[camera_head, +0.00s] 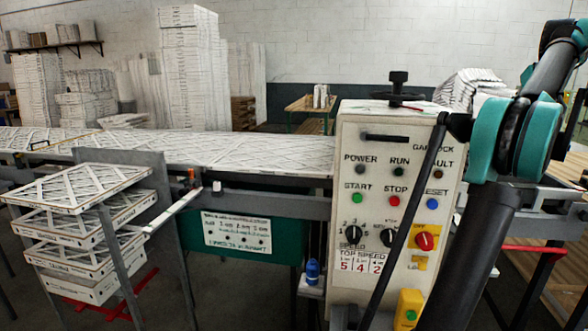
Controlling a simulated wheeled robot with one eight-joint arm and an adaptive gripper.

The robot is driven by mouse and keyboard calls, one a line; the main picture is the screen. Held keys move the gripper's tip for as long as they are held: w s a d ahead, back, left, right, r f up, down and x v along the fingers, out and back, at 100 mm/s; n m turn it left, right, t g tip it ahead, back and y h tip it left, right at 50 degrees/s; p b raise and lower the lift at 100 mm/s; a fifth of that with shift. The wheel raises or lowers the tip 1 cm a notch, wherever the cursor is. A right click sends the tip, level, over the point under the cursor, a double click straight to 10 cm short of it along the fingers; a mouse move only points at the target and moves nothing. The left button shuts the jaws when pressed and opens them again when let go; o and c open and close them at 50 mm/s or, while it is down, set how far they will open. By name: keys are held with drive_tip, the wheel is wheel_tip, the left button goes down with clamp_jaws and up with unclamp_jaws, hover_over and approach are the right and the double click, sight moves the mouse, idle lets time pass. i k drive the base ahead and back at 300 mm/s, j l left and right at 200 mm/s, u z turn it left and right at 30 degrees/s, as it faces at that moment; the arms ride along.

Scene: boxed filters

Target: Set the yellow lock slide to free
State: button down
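The pale control panel (345,215) stands right of centre in the head view. A yellow plate (419,263) with small marks shows low on its right side, below a red rotary knob (425,241). A separate yellow box with a green button (409,310) sits at the panel's lower right corner. I cannot tell which yellow part is the lock slide, or its setting.
A black handwheel (399,85) stands on top of the panel housing. A conveyor (220,148) carrying white filters runs to the left. A rack of filters (85,187) stands at the left. A blue bottle-like object (313,271) is beside the panel's lower left.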

sight(421, 261)
drive_tip(key=k+l, duration=0.15)
drive_tip(key=k, duration=0.5)
drive_tip(key=k+l, duration=0.2)
drive_tip(key=k, duration=0.4)
